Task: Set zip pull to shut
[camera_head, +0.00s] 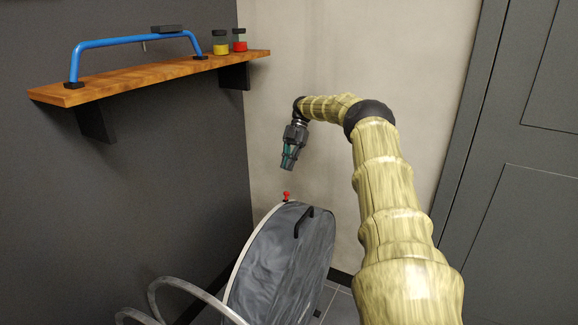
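A small red piece (286,196), which looks like the zip pull, stands at the top of the pale rim of a round grey case (268,266). The case stands on edge and has a black handle (303,222) on its face. My gripper (288,165) points down above the red piece, with a clear gap between them. The fingers look close together, but they are too small to tell whether they are open or shut. I see nothing held. The lower part of the case is cut off by the picture's edge.
A wooden shelf (130,85) on the dark left wall bears a blue bar stand (135,41), a yellow jar (220,48) and a red jar (240,45). Grey curved tubes (185,288) stand in front of the case. A grey door (520,200) is at right.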

